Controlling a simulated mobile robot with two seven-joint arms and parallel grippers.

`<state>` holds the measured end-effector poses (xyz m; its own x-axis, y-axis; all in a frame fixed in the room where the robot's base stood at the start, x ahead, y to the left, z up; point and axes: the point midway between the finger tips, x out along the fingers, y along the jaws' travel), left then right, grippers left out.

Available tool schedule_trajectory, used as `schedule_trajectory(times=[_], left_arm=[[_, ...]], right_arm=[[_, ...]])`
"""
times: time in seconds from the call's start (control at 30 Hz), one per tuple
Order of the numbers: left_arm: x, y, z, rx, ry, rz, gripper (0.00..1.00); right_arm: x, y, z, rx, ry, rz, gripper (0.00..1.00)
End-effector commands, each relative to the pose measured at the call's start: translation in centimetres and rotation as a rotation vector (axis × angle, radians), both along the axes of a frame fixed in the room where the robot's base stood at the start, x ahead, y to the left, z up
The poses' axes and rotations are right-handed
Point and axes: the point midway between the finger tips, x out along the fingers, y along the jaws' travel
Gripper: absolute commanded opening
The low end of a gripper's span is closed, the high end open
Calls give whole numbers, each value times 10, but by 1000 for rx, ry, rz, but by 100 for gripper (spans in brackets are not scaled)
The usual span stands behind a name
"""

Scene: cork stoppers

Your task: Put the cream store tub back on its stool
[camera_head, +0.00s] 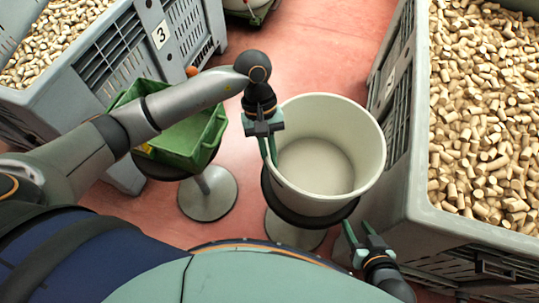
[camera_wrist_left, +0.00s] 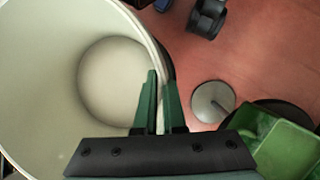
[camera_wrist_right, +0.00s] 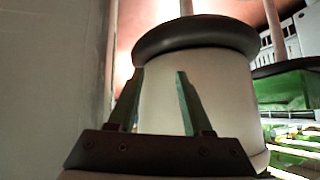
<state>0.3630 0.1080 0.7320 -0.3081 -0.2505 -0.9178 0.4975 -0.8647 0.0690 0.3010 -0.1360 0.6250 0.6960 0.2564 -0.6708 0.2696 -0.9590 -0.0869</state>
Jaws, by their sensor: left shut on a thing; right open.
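The cream tub (camera_head: 315,165) is upright and empty, over the dark round seat of a stool (camera_head: 293,230). In the right wrist view the seat (camera_wrist_right: 195,36) adjoins the tub (camera_wrist_right: 190,100); that picture looks upside down, and I cannot tell whether the tub rests fully on the seat. My left gripper (camera_head: 268,150) is shut on the tub's left rim; in the left wrist view its fingers (camera_wrist_left: 161,80) straddle the wall of the tub (camera_wrist_left: 60,70). My right gripper (camera_head: 365,232) is open and empty, low beside the stool at the tub's lower right.
A green crate (camera_head: 190,140) sits on another stool (camera_head: 208,192) at left. Grey bins full of corks stand at upper left (camera_head: 118,50) and right (camera_head: 400,90); the right one is close to the tub. The red floor (camera_head: 310,45) is clear behind the tub.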

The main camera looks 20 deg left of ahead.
Motion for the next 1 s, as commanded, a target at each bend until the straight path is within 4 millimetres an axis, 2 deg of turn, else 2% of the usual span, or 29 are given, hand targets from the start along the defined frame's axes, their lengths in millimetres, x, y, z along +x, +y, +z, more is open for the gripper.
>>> schedule_trajectory(times=[0.03, 0.1, 0.33, 0.57, 0.73, 1.0], left_arm=[[1, 0, -3, -3, -3, -1, 0], [0, 0, -2, 0, -1, 0, 13], [0, 0, -2, 0, 0, 0, 37], [0, 0, -1, 0, 0, 0, 37], [3, 2, 8, 1, -3, 2, 37], [21, 16, 61, 1, -6, 1, 37]], right_arm=[[0, 0, -5, -1, 1, -1, 50], [0, -1, -3, -2, 2, 0, 50], [1, -1, -1, -2, -1, -1, 50], [1, -1, 0, -1, -2, -1, 50], [1, -1, 4, -1, -3, -1, 50], [1, -1, 3, -1, -3, 0, 50]])
